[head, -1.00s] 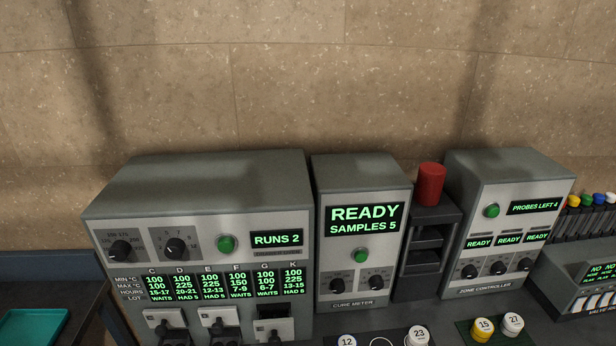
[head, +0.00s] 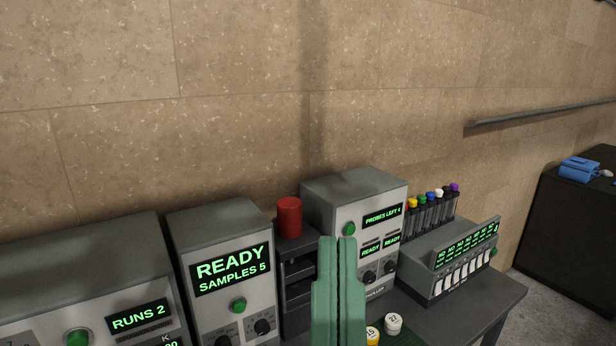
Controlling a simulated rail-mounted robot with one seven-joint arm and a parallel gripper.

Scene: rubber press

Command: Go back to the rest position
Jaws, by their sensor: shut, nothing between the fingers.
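My gripper (head: 339,245) shows at the bottom middle of the head view as two green fingers, upright and side by side. They are shut with nothing between them. They stand in front of the zone controller (head: 354,192) and hide part of its lower left face. No contact with anything can be made out. The rest of my arm is below the picture.
The cure meter (head: 219,232) reads READY, SAMPLES 5. A red cylinder (head: 289,217) stands on a dark rack. A valve box (head: 455,261) stands before coloured-cap tubes. White (head: 394,322) and yellow jars lie near my gripper. A dark cabinet (head: 570,225) stands right.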

